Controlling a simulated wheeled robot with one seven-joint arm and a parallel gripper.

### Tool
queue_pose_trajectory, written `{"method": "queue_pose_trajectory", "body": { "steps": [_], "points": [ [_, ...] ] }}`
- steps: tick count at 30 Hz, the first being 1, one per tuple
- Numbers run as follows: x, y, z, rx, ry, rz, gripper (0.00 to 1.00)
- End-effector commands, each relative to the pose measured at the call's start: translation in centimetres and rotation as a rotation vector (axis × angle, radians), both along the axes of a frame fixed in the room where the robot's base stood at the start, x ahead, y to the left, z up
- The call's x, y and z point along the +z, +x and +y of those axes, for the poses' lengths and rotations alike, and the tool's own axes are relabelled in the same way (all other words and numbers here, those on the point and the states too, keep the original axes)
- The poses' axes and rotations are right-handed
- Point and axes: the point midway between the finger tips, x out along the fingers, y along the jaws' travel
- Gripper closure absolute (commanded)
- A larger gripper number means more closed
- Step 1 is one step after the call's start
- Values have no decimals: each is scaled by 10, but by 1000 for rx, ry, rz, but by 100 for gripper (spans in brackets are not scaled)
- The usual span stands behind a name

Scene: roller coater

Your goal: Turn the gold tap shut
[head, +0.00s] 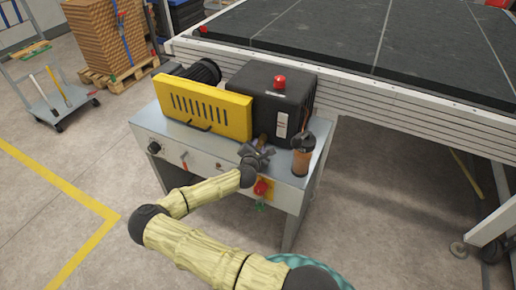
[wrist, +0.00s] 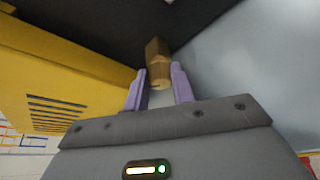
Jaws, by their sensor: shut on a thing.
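The gold tap (wrist: 158,55) is a small brass-coloured fitting at the foot of the black housing, in the upper middle of the wrist view. In the head view only a small part of the tap (head: 263,138) shows behind my gripper (head: 261,148). In the wrist view my gripper (wrist: 160,80) has its two purple fingers on either side of the tap's near end and is shut on it. How far the tap is turned cannot be told.
The black housing (head: 268,100) and a yellow guard (head: 190,105) stand on a grey cabinet (head: 205,150). A dark-topped bottle with orange-brown contents (head: 301,158) stands to the right of my gripper. A red knob (head: 261,187) sits on the cabinet front. A large conveyor table (head: 390,40) lies behind.

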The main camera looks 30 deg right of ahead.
Motion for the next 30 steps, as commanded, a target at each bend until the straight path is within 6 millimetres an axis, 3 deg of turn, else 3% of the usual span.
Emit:
{"method": "queue_pose_trajectory", "body": {
  "steps": [16, 17, 20, 30],
  "points": [
    [0, 0, 0, 1, 28, -34, 98],
    [0, 0, 0, 1, 28, -34, 71],
    [0, 0, 0, 0, 28, -34, 53],
    [0, -2, 1, 0, 28, -34, 53]
  ]
}}
